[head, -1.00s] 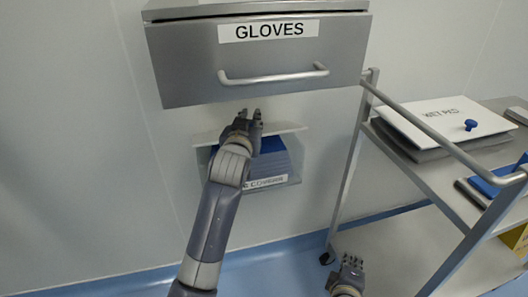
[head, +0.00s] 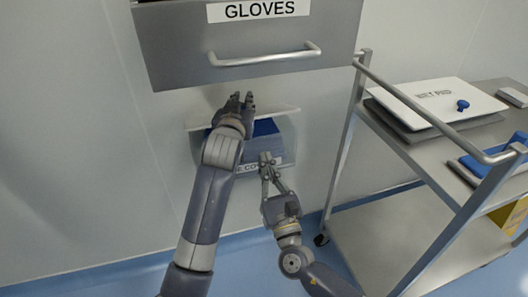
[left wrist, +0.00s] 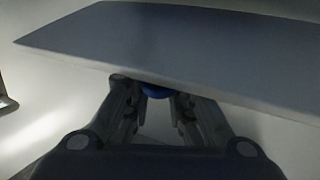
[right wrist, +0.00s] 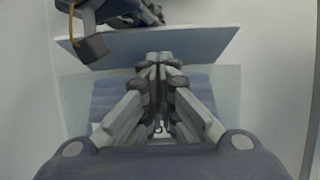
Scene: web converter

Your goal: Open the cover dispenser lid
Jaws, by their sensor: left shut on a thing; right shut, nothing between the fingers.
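The cover dispenser (head: 289,150) is a pale box on the wall under the gloves drawer. Blue covers (head: 264,128) show inside it, and its front label is partly hidden by my right gripper. Its lid (head: 280,112) is a thin pale plate that stands out at the top; it also shows in the left wrist view (left wrist: 175,45) and the right wrist view (right wrist: 205,45). My left gripper (head: 239,100) is shut on the lid's edge. My right gripper (head: 267,160) is shut and empty in front of the dispenser, below the lid.
The grey gloves drawer (head: 170,50) with its bar handle (head: 265,58) hangs close above my left gripper. A steel cart (head: 385,150) with a rail stands to the right, holding a white-lidded wet pad box (head: 425,97). The wall left of the dispenser is clear.

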